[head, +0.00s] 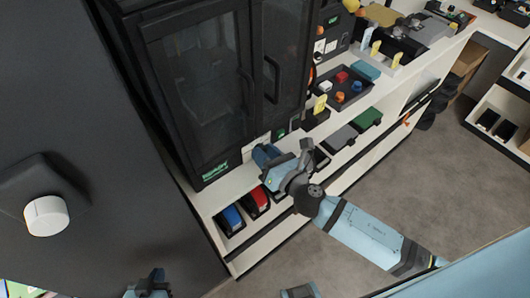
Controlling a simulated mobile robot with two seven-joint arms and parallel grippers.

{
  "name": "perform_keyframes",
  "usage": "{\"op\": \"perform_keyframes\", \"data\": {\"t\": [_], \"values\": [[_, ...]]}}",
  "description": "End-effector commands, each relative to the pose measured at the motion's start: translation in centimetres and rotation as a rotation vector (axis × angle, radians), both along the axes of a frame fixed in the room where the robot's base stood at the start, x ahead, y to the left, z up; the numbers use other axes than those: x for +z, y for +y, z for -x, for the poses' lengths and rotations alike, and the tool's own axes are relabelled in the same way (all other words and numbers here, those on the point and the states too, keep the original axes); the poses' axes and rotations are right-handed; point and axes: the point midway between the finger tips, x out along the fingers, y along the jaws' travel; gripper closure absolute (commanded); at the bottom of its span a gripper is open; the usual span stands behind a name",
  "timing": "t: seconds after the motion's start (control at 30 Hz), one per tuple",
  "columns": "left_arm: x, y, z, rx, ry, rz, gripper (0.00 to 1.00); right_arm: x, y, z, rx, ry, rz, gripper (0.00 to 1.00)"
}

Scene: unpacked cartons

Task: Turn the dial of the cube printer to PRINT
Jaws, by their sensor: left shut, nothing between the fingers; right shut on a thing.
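A tall black cabinet with glass doors (200,85), which looks like the cube printer, stands on the white counter. A strip of white labels (256,142) and a small green display (281,133) show along its lower front edge. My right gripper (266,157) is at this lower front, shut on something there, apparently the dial. The gripper hides the dial, so its setting cannot be read. My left gripper (152,282) is at the bottom edge of the view, shut and empty, away from the cabinet.
A dark panel with a white knob (46,216) fills the left side. A dark tray (345,90) with coloured pieces stands on the counter right of the cabinet. Blue and red bins (232,218) sit on the shelf below. The grey floor (440,165) at right is clear.

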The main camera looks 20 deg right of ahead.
Motion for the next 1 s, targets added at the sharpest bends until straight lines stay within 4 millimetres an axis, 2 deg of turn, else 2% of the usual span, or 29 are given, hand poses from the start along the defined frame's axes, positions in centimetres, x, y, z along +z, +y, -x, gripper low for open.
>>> {"op": "perform_keyframes", "data": {"t": [0.5, 1.0], "values": [[-0.35, -0.01, 0.05, 0.001, 0.006, 0.002, 1.00, -0.02, -0.04, 0.00, -0.001, 0.151, -0.418, 0.93], [0.34, 0.02, 0.02, 0.000, 0.000, -0.001, 1.00, 0.05, -0.09, 0.00, -0.002, 0.313, -0.864, 0.93]]}}
